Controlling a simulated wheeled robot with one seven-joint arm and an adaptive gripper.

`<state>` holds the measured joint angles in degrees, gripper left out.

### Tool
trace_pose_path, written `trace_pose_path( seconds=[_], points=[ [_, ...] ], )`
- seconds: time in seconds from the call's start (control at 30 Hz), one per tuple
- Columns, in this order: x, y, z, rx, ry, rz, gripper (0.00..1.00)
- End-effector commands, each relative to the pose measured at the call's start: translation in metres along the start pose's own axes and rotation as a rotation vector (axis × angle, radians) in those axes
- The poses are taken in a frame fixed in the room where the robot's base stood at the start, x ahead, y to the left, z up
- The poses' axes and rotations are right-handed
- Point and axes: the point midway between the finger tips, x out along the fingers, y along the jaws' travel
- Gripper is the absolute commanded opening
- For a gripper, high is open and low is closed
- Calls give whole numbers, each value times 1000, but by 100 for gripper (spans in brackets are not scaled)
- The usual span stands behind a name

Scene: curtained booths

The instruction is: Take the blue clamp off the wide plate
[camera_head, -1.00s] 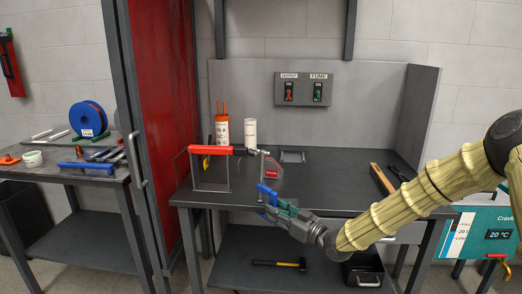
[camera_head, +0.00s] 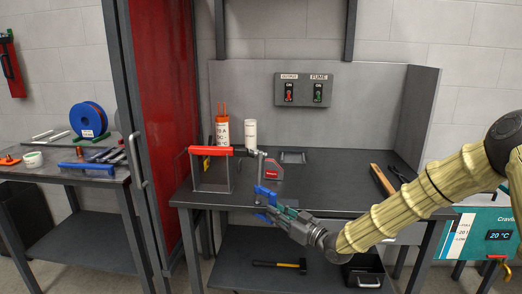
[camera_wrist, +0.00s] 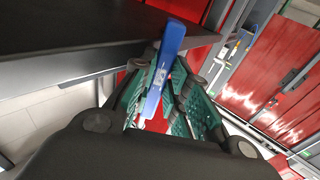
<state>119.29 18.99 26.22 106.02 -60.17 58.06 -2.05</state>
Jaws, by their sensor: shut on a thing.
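The blue clamp (camera_head: 266,194) is at the front edge of the middle workbench, with a grey bar rising above its blue part. My gripper (camera_head: 277,206) has teal finger pads and is shut on the blue part, reaching in from the right. In the wrist view the blue clamp (camera_wrist: 166,65) shows as a long blue bar between the teal fingers (camera_wrist: 160,90). I cannot tell for sure which thing is the wide plate, or whether the clamp touches it.
A red-topped metal frame (camera_head: 210,151) stands left of the clamp. A red and grey block (camera_head: 272,171) sits close behind. A wooden-handled tool (camera_head: 382,180) lies right. The bench (camera_head: 325,190) is bare between.

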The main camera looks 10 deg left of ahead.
Motion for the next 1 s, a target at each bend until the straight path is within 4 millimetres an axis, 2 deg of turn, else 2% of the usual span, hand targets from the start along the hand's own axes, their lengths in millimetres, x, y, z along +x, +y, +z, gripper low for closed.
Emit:
trace_pose_path(
  seconds=[0.03,1.0],
  points=[
    [0,3,-4,-4,7,6,0],
    [-17,-20,-2,0,2,4,0]
  ],
)
